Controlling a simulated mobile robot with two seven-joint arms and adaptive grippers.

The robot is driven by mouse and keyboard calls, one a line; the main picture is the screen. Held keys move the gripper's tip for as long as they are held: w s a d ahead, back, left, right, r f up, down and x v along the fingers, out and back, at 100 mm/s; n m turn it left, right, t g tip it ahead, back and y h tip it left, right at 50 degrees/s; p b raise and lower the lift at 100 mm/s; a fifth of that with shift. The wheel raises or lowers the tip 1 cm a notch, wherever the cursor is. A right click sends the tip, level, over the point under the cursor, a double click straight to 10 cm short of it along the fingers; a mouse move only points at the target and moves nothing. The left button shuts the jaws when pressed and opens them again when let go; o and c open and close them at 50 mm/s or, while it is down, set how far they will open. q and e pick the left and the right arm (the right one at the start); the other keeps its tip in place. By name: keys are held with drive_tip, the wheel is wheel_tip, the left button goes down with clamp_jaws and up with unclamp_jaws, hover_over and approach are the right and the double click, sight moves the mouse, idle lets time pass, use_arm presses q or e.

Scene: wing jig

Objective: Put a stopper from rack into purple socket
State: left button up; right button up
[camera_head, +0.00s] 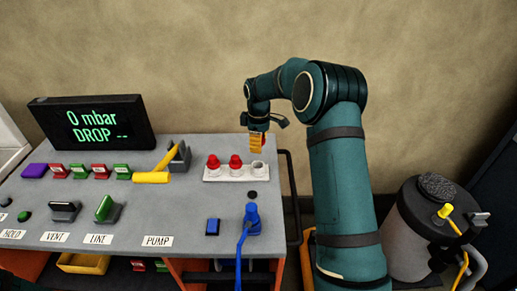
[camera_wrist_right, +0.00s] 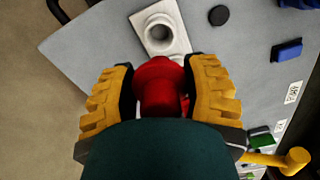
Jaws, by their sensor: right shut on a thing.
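My right gripper (camera_head: 257,145) is shut on a red stopper. In the wrist view the stopper (camera_wrist_right: 158,85) sits between the two yellow fingers (camera_wrist_right: 160,92). In the head view the gripper hangs just above the right end of the white rack (camera_head: 222,178). The rack's right hole (camera_head: 257,167) is empty, and it also shows in the wrist view (camera_wrist_right: 160,32). Two more red stoppers, one at the left (camera_head: 213,162) and one in the middle (camera_head: 235,162), stand in the rack. A purple block (camera_head: 35,171) is at the panel's far left; no opening in it is clear. My left gripper is not in view.
A yellow lever (camera_head: 152,177) with a grey bracket stands between the purple block and the rack. Red and green blocks (camera_head: 101,171) line up beside the purple one. A black display (camera_head: 92,122) stands behind. A blue plug (camera_head: 251,217) with a cable is in front of the rack.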

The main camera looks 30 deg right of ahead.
drive_tip(key=shift+r+p, duration=0.95)
drive_tip(key=shift+r, duration=0.45)
drive_tip(key=shift+a+f, duration=0.1)
